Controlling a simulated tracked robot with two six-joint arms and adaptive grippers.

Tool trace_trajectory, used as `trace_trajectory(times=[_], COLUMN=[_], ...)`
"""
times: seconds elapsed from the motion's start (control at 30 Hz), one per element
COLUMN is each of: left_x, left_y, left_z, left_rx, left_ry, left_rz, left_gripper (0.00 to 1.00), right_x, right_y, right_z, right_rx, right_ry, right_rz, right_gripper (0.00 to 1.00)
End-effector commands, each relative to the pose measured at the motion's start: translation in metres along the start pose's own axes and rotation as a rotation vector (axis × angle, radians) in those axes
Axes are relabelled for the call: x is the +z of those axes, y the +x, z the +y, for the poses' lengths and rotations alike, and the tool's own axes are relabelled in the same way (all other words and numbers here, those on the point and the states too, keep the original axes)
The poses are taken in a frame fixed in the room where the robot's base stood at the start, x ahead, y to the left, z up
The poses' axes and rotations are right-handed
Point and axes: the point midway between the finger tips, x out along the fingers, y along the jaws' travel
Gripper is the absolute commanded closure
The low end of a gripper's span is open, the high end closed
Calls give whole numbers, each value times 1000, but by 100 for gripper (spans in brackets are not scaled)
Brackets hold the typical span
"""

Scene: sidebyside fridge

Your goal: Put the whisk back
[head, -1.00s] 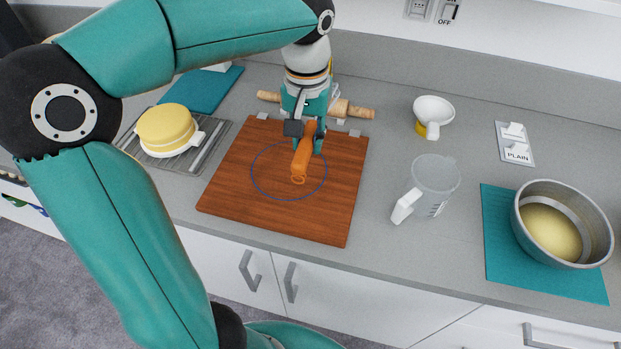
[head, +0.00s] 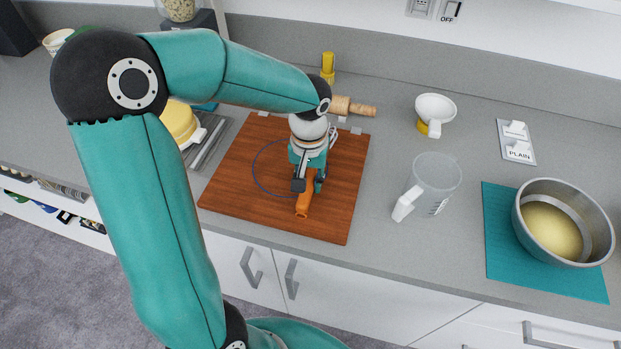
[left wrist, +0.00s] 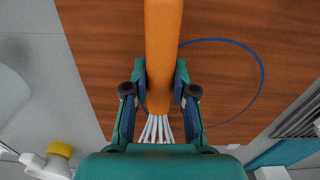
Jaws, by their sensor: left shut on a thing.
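The whisk has an orange handle (head: 304,201) and pale wires. In the head view it is over the right part of the brown wooden board (head: 235,185), handle end towards the front edge. My left gripper (head: 309,184) is shut on the handle from above. In the left wrist view, the orange handle (left wrist: 163,45) runs between the fingers of my left gripper (left wrist: 162,90), with the pale wires (left wrist: 158,129) beyond them. I cannot tell whether the whisk touches the board. My right gripper is not in view.
A clear measuring jug (head: 435,185) stands right of the board. A metal bowl (head: 590,215) sits on a teal mat (head: 505,270) farther right. A rolling pin (head: 357,108) lies behind the board. A white cup-like thing (head: 435,107) stands behind the jug. Counter between board and jug is clear.

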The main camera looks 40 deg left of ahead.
Motion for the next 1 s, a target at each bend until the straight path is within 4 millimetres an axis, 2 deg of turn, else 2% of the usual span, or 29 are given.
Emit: trace_trajectory(times=[0.2,0.23,0.37,0.77,1.0], left_x=[0,0,0,-1,-4], left_y=[3,1,1,2,-30], left_z=[0,0,0,1,0], left_rx=[0,0,0,1,3], left_ry=[0,0,1,1,0], left_rz=[1,1,1,2,9], left_gripper=[100,69,49,49,49], right_x=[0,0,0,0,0], right_y=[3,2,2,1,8], right_z=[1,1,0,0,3], right_rx=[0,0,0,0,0], right_ry=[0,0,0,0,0], right_rz=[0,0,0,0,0], right_gripper=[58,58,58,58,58])
